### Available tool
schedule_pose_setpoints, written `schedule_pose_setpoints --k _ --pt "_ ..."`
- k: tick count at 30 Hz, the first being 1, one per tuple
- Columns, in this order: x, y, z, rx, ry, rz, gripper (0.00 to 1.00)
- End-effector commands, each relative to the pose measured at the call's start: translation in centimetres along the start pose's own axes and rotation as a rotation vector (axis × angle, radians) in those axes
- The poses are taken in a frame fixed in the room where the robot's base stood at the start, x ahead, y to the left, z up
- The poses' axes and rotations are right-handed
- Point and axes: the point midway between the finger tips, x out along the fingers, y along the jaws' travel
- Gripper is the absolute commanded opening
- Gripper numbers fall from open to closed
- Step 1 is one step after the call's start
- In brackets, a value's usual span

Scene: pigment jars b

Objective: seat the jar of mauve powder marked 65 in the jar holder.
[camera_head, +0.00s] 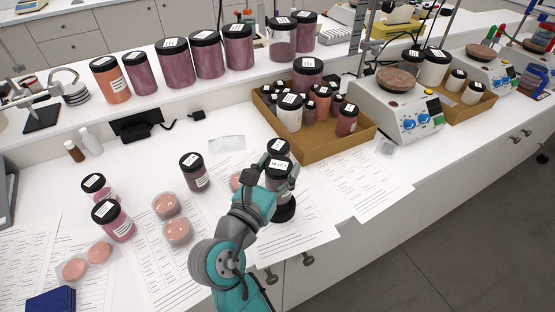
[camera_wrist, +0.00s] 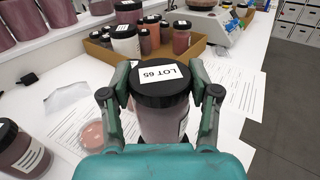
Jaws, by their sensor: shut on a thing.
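My gripper (camera_wrist: 162,92) is shut on the jar marked LOT 65 (camera_wrist: 165,126), with one finger on each side just below its black lid. The jar looks upright, with dull mauve powder behind clear walls. In the head view the held jar (camera_head: 279,165) is partly hidden by my gripper. A black round base (camera_head: 286,212), which looks like the jar holder, shows just below the jar and gripper. Its middle is hidden, so I cannot tell whether the jar touches it. The wrist view does not show the base clearly.
Another black-lidded jar (camera_head: 278,146) stands close behind the held one. A cardboard tray (camera_head: 325,150) of jars is behind to the right, beside a hotplate stirrer (camera_head: 397,110). A dark mauve jar (camera_head: 194,172) and petri dishes (camera_head: 178,231) stand left. Printed sheets cover the front bench.

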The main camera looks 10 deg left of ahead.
Motion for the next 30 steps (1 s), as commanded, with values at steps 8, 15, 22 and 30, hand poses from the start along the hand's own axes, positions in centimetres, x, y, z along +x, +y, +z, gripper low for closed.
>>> schedule_pose_setpoints --k 8,15,22,30 --pt "0.0 0.0 -1.7 0.0 0.0 0.001 0.0" --pt "0.0 0.0 -2.1 0.0 0.0 0.001 0.0" --pt "0.0 0.0 -2.1 0.001 0.0 0.001 0.0" --pt "0.0 0.0 -2.1 0.001 0.0 0.001 0.0"
